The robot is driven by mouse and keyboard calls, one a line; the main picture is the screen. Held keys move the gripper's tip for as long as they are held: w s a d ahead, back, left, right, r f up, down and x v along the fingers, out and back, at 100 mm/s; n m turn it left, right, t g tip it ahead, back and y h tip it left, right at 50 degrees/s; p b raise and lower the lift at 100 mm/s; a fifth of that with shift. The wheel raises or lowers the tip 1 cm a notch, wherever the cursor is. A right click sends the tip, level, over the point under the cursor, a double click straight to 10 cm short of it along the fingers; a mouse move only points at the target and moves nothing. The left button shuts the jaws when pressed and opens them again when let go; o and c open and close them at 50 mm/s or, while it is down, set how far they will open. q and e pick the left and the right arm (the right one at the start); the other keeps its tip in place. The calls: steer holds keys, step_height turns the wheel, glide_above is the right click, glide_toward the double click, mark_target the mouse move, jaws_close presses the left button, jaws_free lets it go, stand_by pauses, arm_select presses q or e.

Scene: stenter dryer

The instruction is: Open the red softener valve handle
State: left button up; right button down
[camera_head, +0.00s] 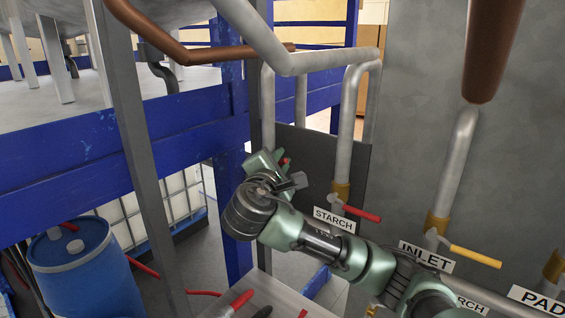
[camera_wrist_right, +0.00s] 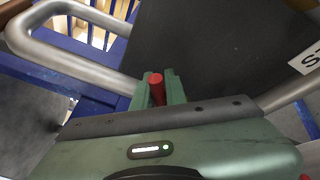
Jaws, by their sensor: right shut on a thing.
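My right gripper (camera_head: 282,168) is in front of the dark panel left of the STARCH label. In the right wrist view its two green fingers (camera_wrist_right: 157,92) are shut on a red handle (camera_wrist_right: 156,80), whose rounded red end shows between them. A bit of this red handle (camera_head: 285,160) also shows at the gripper in the head view. Its valve body and any softener label are hidden, so I cannot read which valve it belongs to. My left gripper is not in view.
Another red handle (camera_head: 361,214) sits by the STARCH label (camera_head: 334,219), close to my right forearm. A yellow handle (camera_head: 474,256) is by the INLET label (camera_head: 425,257). Grey pipes (camera_head: 350,110) run above. A blue barrel (camera_head: 88,272) and blue beams (camera_head: 100,150) are at left.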

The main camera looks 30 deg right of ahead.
steer(key=shift+r, duration=0.1)
stand_by(0.4)
steer(key=c, duration=1.5)
jaws_free()
steer(key=shift+w, duration=0.1)
steer(key=shift+o, duration=0.2)
steer(key=shift+a, duration=0.1)
steer(key=b+v, duration=0.3)
steer(key=v, duration=0.4)
steer(key=shift+s+a, duration=0.2)
steer(key=shift+s, duration=0.1)
steer(key=shift+r, duration=0.1)
